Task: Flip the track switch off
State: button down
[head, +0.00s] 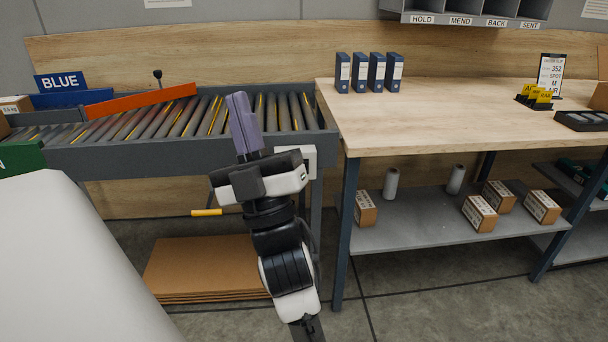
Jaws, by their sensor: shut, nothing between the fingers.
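The roller track (175,115) runs along the wall at the left, with a grey side rail. A pale box or plate (309,161) sits at the right end of its front side, partly hidden behind my gripper; it looks like the switch, but I cannot make out its rocker or whether it is on or off. My gripper (238,97) is shut and empty, its purple fingers together and pointing up in front of the rollers, left of and above the pale box. I cannot tell whether it touches anything.
An orange bar (141,101) lies across the track, near a black-knobbed lever (157,76). A yellow handle (206,212) shows below the track, above flat cardboard (205,264). The wooden bench (440,110) with blue binders (376,72) stands right. Floor in front of the bench is clear.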

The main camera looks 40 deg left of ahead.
jog(key=w+a+f+n+t+h, duration=0.1)
jog(key=w+f+h, duration=0.4)
jog(key=f, duration=0.6)
jog(key=w+a+f+n+t+h, duration=0.1)
jog(key=w+a+f+t+h, duration=0.2)
jog(key=w+f, duration=0.6)
jog(key=w+a+f+n+t+h+b, duration=0.1)
jog(key=w+a+f+t+h, duration=0.1)
jog(key=w+f+h, duration=0.5)
notch_tip(320, 180, down, 6)
jog(key=shift+a+r, duration=0.2)
jog(key=shift+a, duration=0.55)
jog(key=shift+w+r, duration=0.1)
